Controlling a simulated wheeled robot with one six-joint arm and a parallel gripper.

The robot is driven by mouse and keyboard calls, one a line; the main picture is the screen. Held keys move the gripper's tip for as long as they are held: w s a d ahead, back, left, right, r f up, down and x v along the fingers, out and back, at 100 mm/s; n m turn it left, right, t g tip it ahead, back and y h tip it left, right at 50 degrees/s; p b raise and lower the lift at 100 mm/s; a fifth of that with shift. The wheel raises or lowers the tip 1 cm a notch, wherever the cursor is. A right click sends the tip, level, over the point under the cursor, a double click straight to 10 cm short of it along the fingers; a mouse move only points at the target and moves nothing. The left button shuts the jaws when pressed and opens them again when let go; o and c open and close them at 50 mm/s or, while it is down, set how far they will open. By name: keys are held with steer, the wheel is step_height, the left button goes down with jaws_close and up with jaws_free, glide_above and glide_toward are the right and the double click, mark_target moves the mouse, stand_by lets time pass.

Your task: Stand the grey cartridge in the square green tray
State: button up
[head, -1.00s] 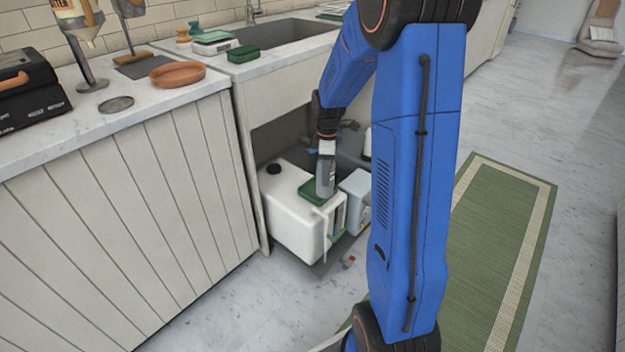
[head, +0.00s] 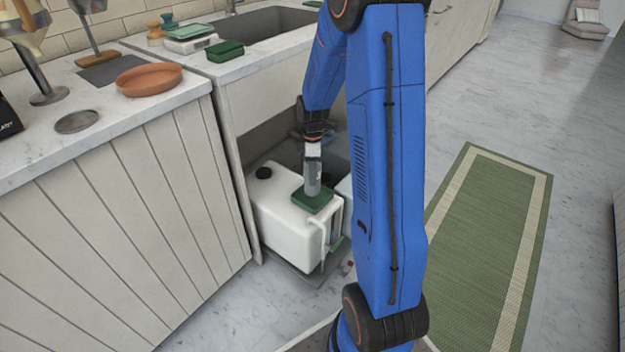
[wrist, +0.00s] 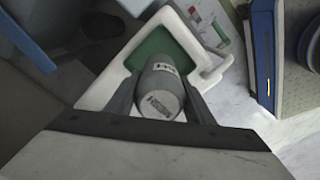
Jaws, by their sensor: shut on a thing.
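The grey cartridge (head: 312,182) is held roughly upright by my gripper (head: 313,152), which is shut on it. The square green tray (head: 314,204) lies on top of a white tank in the open under-sink space. In the wrist view the tray (wrist: 152,50) shows behind the cartridge, which hides part of it. The cartridge's lower end is over the tray; I cannot tell if it touches.
The white tank (head: 285,225) has a dark cap and a pipe at its front. Another green container (head: 224,50) and a scale (head: 190,38) stand on the counter beside the sink. A terracotta dish (head: 149,79) is on the nearer counter. A green rug (head: 490,240) lies on the floor.

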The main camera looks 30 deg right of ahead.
steer(key=shift+f, duration=1.75)
steer(key=shift+f, duration=0.1)
steer(key=o, duration=1.3)
